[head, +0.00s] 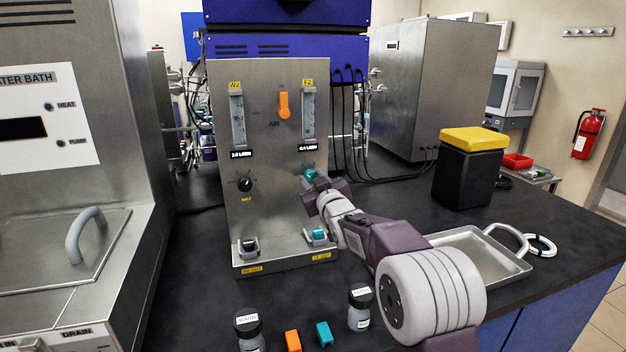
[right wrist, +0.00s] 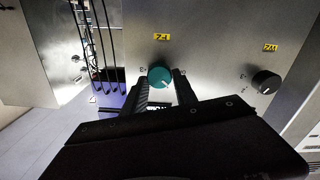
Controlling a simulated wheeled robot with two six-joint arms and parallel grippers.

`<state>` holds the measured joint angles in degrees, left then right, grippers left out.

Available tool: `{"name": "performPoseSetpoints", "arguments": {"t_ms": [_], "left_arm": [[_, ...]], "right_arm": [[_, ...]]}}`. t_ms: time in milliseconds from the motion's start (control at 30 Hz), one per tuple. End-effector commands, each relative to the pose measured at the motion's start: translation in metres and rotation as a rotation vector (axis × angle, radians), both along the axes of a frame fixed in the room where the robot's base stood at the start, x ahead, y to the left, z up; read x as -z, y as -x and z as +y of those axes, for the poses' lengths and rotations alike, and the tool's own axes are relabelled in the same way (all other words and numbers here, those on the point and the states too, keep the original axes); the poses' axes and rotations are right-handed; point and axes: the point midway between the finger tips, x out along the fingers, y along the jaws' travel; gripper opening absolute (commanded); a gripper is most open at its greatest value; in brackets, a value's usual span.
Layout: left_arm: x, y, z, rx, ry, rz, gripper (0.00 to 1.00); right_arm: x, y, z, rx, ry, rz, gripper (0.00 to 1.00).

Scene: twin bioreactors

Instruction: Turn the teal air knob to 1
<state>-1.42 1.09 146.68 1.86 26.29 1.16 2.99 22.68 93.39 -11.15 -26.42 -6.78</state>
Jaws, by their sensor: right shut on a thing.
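The teal air knob (head: 310,174) is on the lower right of the steel panel (head: 275,215), below the right flow tube. My right gripper (head: 314,186) reaches it from the lower right and partly covers it. In the right wrist view the teal knob (right wrist: 159,76) sits between the two fingers of my right gripper (right wrist: 160,90), which are shut on it. A pale pointer mark shows on its face; the scale around it is too small to read. The black knob (head: 244,184) is on the panel's left and also shows in the right wrist view (right wrist: 266,82). My left gripper is not in view.
An orange lever (head: 283,105) is between the two flow tubes. Bottles (head: 360,308), an orange block (head: 292,340) and a teal block (head: 324,333) stand in front of the panel. A steel tray (head: 480,255) and a black bin with yellow lid (head: 468,170) are at right.

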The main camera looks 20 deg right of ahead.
Motion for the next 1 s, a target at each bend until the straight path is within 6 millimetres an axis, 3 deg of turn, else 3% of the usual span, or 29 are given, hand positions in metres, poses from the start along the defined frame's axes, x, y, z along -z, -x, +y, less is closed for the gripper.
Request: {"name": "performPoseSetpoints", "arguments": {"t_ms": [500,1000], "left_arm": [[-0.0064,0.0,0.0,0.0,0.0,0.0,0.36],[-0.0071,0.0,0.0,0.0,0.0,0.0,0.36]], "right_arm": [[-0.0043,-0.0002,-0.0013,-0.001,-0.306,0.001,0.0],[-0.0038,-0.0002,-0.0011,-0.002,-0.359,0.003,0.0]]}}
